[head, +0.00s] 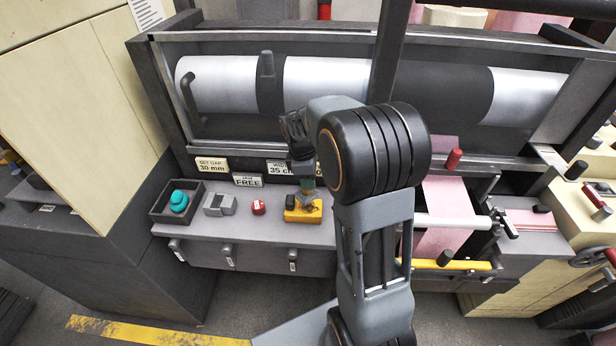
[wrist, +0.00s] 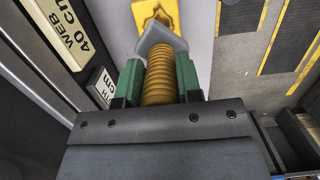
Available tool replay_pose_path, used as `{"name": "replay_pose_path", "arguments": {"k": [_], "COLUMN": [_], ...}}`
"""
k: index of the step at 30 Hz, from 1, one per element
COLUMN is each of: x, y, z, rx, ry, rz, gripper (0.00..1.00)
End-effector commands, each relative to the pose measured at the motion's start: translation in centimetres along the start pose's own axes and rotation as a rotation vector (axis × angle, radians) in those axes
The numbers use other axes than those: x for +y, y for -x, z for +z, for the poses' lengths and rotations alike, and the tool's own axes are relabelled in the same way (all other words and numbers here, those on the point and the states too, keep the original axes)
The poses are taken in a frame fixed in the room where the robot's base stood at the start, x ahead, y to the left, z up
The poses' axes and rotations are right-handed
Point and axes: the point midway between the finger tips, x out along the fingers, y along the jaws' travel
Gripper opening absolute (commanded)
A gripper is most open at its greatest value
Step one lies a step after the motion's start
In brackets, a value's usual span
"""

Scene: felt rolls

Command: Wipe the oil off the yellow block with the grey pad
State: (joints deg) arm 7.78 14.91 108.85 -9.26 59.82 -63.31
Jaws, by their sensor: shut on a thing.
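The yellow block (head: 303,214) sits on the grey bench ledge in the head view; part of it shows at the top of the wrist view (wrist: 157,14). My gripper (wrist: 158,78) has green fingers closed on the ribbed tan handle of the grey pad (wrist: 163,46). The pad is at the far end of the handle and overlaps the block's near edge in the wrist view. I cannot tell if it touches. In the head view my gripper (head: 308,184) is right above the block.
Left of the block on the ledge are a red round object (head: 258,207), a grey block (head: 219,205) and a black tray (head: 158,217) with a teal object (head: 179,201). Label plates (head: 248,181) and a large roller (head: 325,82) stand behind. Pink web (head: 446,205) is at right.

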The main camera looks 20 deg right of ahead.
Motion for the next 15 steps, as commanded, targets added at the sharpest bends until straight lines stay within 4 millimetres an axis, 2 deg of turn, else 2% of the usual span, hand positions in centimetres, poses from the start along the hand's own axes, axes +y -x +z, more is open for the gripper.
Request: {"name": "replay_pose_path", "arguments": {"k": [12,15], "x": [0.0,0.0], "y": [-4.4,-4.0], "z": [-0.8,-0.7], "rx": [0.000,0.001], "ry": [0.002,0.001], "rz": [0.000,0.002], "gripper": [0.05,0.05]}}
